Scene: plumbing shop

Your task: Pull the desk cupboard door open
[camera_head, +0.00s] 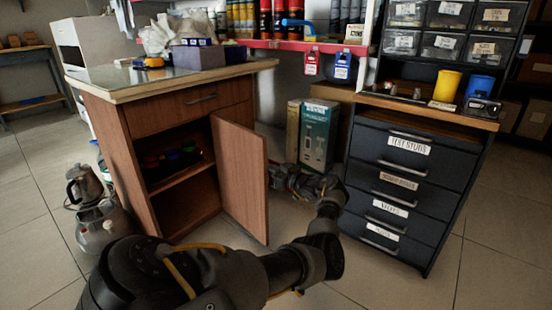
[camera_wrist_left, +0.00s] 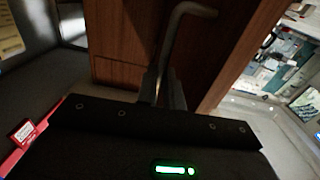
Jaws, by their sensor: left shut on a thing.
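The desk cupboard door (camera_head: 240,178) is brown wood and stands swung wide open from the desk (camera_head: 118,140). The cupboard inside (camera_head: 185,190) shows a shelf with small coloured items. My left gripper (camera_head: 278,180) is at the far, outer side of the door, its fingertips hidden by the door edge in the head view. In the left wrist view the fingers (camera_wrist_left: 164,82) are shut on the bent metal door handle (camera_wrist_left: 180,28), with the brown door face (camera_wrist_left: 125,40) behind it. My right gripper is in neither view.
A dark drawer cabinet (camera_head: 410,185) with labelled drawers stands right of my left arm. Boxes (camera_head: 316,135) stand on the floor behind the gripper. A kettle (camera_head: 85,185) and a metal pot (camera_head: 103,225) are left of the desk. Tiled floor is open at the lower right.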

